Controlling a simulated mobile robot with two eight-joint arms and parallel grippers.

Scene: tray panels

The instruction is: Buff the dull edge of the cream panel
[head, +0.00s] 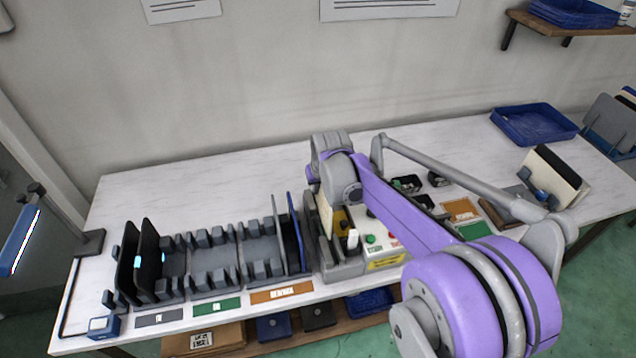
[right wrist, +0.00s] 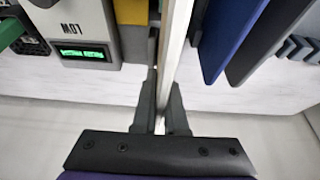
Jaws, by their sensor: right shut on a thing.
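The cream panel (head: 325,214) stands upright at the left side of the bench machine (head: 388,260), partly hidden by my right arm and the machine. In the right wrist view the panel (right wrist: 176,45) shows edge-on as a thin pale upright strip between my right gripper's fingers (right wrist: 165,85). My right gripper (head: 323,180) is shut on it from above. The machine also shows in the right wrist view (right wrist: 85,25), marked M07 with a lit green display and a yellow block beside the panel. I cannot tell whether the panel touches the machine. My left gripper is not in view.
A grey slotted rack (head: 215,260) left of the machine holds dark panels (head: 148,250) and a blue panel (head: 295,235). A blue tray (head: 533,124) lies at the back right. Another holder with panels (head: 553,178) stands right. The back left tabletop is clear.

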